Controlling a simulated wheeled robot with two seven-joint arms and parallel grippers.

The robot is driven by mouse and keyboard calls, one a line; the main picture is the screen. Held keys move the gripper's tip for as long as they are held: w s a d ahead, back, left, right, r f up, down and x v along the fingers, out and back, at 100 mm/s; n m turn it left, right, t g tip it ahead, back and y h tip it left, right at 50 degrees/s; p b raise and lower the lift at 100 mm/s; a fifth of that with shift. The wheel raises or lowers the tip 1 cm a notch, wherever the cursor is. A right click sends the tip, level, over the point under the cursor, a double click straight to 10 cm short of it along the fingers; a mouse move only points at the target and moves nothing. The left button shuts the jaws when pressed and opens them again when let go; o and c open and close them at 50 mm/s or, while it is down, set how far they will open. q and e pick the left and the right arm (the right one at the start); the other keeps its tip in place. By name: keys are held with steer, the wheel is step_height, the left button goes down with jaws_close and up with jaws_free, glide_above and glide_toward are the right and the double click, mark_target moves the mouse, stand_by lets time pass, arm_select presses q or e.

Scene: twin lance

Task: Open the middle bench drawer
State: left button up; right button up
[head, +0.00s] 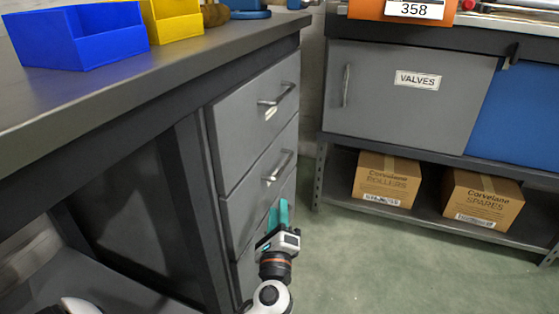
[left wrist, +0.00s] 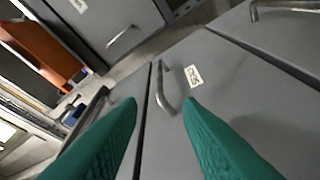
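The grey bench has a stack of drawers, and the middle drawer (head: 250,190) looks shut. Its curved metal handle (head: 281,166) has a small label beside it. My left gripper (head: 279,212) is below and in front of that handle in the head view, with its teal fingers apart and nothing between them. In the left wrist view, the middle handle (left wrist: 161,92) shows beyond the open fingertips, roughly between them; I see no contact. The bottom drawer is partly hidden behind my left gripper. My right gripper is not in view.
The top drawer's handle (head: 278,95) is above, and the bottom drawer's handle (left wrist: 256,10) shows in the left wrist view. A grey cabinet (head: 400,90) labelled VALVES stands to the right, over a shelf with cardboard boxes (head: 387,181). The green floor (head: 370,260) between is clear.

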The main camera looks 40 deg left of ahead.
mark_target(280, 171)
arm_select(q)
steer(key=b+x, duration=0.1)
steer(key=x, duration=1.2)
steer(key=shift+f, duration=0.1)
steer(key=shift+c, duration=0.4)
jaws_close()
